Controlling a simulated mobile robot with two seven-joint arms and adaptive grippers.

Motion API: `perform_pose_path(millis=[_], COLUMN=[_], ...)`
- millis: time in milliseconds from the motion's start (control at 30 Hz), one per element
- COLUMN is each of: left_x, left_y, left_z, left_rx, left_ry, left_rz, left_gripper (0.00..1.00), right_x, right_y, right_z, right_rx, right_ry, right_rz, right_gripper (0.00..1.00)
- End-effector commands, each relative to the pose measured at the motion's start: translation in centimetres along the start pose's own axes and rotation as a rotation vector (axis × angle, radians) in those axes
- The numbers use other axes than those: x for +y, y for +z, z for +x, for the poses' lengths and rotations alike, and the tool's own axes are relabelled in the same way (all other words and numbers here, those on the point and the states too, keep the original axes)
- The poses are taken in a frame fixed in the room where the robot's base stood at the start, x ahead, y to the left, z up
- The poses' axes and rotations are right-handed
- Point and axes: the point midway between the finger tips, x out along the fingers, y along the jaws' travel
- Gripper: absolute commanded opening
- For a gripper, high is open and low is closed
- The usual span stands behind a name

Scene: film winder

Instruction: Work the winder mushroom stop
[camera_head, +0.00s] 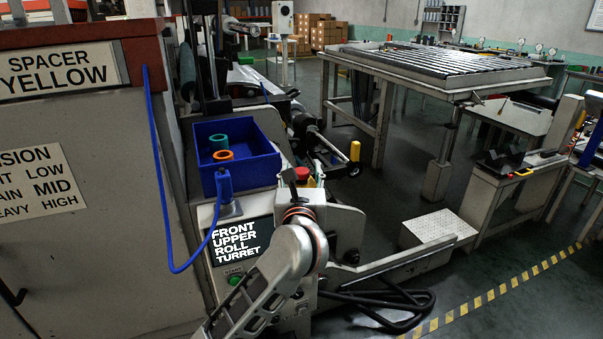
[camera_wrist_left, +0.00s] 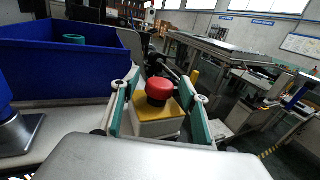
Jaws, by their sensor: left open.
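The red mushroom stop (camera_head: 302,173) sits on top of the winder console, just beyond my left wrist in the head view. In the left wrist view the red mushroom stop (camera_wrist_left: 159,89) stands upright on a yellow plate on a pale box (camera_wrist_left: 157,128). My left gripper (camera_wrist_left: 162,80) is open, with one teal finger on each side of the stop in that view. I see gaps between the fingers and the red cap; whether the fingers touch the box is unclear. In the head view my wrist hides most of the gripper. My right gripper is not in view.
A blue bin (camera_head: 236,152) with orange and green rings stands left of the stop. A "front upper roll turret" panel (camera_head: 240,240) and a green button (camera_head: 234,280) are below it. A blue cable (camera_head: 160,180) hangs at left.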

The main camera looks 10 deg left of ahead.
Motion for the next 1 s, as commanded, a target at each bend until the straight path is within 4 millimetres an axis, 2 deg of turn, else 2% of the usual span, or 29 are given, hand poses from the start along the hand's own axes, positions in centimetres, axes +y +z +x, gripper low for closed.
perform_pose_path(millis=[33,100,200,367,567,833,867,900,933,1000], left_x=[0.0,0.0,0.0,0.0,0.0,0.0,0.0,0.0,0.0,0.0], left_y=[0.0,0.0,0.0,0.3,2.3,2.3,2.4,2.4,2.4,2.3], left_z=[0.0,0.0,0.0,0.0,-0.1,0.0,0.0,0.0,0.0,0.0], left_rx=[0.0,0.0,0.0,-0.001,-0.004,-0.007,-0.008,-0.008,-0.008,-0.006], left_ry=[0.0,0.0,0.0,0.0,0.001,0.0,0.0,0.0,0.0,0.0], left_rz=[0.0,0.001,0.001,0.0,0.001,0.001,0.001,0.001,0.001,0.001], left_gripper=[0.4,0.21,0.0,0.0,0.0,0.0,0.3,0.4,0.45,0.45], right_x=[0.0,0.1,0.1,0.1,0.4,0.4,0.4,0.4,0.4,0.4], right_y=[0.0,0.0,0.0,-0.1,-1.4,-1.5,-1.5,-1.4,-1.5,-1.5], right_z=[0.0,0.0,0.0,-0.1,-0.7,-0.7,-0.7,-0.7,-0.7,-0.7], right_rx=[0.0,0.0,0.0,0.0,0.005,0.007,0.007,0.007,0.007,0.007], right_ry=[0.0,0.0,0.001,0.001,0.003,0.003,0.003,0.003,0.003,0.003], right_rz=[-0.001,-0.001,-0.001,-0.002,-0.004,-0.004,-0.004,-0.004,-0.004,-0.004], right_gripper=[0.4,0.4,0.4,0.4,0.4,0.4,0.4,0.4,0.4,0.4])
